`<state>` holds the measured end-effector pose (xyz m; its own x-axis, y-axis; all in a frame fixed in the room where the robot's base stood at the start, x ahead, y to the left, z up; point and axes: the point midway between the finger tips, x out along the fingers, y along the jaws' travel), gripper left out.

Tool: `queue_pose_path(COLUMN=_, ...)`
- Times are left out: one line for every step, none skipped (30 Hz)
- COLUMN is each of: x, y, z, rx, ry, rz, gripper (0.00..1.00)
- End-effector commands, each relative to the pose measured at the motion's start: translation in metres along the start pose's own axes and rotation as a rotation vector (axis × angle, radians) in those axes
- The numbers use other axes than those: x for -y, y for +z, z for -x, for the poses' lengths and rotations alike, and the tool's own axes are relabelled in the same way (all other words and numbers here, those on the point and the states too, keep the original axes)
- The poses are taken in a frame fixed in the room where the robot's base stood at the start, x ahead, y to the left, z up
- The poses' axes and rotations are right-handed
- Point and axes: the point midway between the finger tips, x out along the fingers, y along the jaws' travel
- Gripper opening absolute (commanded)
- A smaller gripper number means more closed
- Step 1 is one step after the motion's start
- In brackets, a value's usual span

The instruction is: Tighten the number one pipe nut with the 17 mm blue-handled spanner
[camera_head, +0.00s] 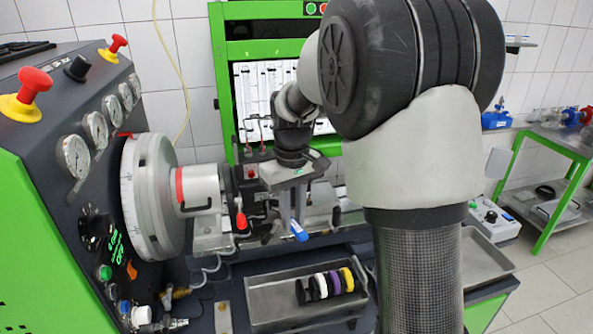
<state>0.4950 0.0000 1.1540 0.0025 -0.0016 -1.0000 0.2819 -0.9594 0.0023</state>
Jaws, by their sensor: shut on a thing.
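My gripper (292,212) points down over the middle of the test bench, shut on the blue-handled spanner. The spanner's blue handle (299,232) shows just below the fingers; the rest of it is hidden or too small to make out. The handle is in front of the clamped pump assembly (318,208), above the tray. The number one pipe nut cannot be picked out in this view; my arm and gripper cover part of the pump area.
A metal tray (262,303) below holds several tools with black, purple, white and yellow handles. The green and black console (50,215) with gauges and a large graduated wheel (150,195) stands at the left. A green-framed trolley (550,143) is at the right.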

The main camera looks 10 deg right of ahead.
Motion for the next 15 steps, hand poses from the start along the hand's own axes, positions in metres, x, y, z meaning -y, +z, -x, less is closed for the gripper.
queue_pose_path(x=-0.009, y=-0.004, z=0.026, rx=-0.009, ry=0.003, rz=0.027, gripper=0.00)
queue_pose_path(x=-0.012, y=-0.005, z=0.038, rx=-0.009, ry=0.002, rz=0.047, gripper=0.00)
queue_pose_path(x=-0.016, y=-0.006, z=0.053, rx=-0.007, ry=0.002, rz=0.071, gripper=0.00)
queue_pose_path(x=-0.019, y=-0.006, z=0.064, rx=-0.007, ry=0.003, rz=0.086, gripper=0.00)
queue_pose_path(x=-0.021, y=-0.005, z=0.073, rx=-0.006, ry=0.002, rz=0.100, gripper=0.00)
queue_pose_path(x=-0.023, y=-0.005, z=0.084, rx=-0.005, ry=0.001, rz=0.115, gripper=0.00)
queue_pose_path(x=-0.024, y=-0.004, z=0.091, rx=-0.004, ry=0.001, rz=0.124, gripper=0.00)
queue_pose_path(x=-0.025, y=-0.003, z=0.096, rx=-0.002, ry=0.001, rz=0.132, gripper=0.00)
queue_pose_path(x=-0.027, y=-0.003, z=0.102, rx=-0.002, ry=0.001, rz=0.140, gripper=0.00)
queue_pose_path(x=-0.027, y=-0.003, z=0.105, rx=0.000, ry=0.000, rz=0.144, gripper=0.00)
queue_pose_path(x=-0.027, y=-0.003, z=0.107, rx=0.001, ry=0.000, rz=0.148, gripper=0.00)
queue_pose_path(x=-0.027, y=-0.004, z=0.109, rx=0.001, ry=0.000, rz=0.151, gripper=0.00)
queue_pose_path(x=-0.027, y=-0.006, z=0.110, rx=0.002, ry=-0.001, rz=0.153, gripper=0.00)
queue_pose_path(x=-0.027, y=-0.007, z=0.110, rx=0.002, ry=-0.001, rz=0.153, gripper=0.00)
queue_pose_path(x=-0.026, y=-0.010, z=0.109, rx=0.003, ry=-0.002, rz=0.154, gripper=0.00)
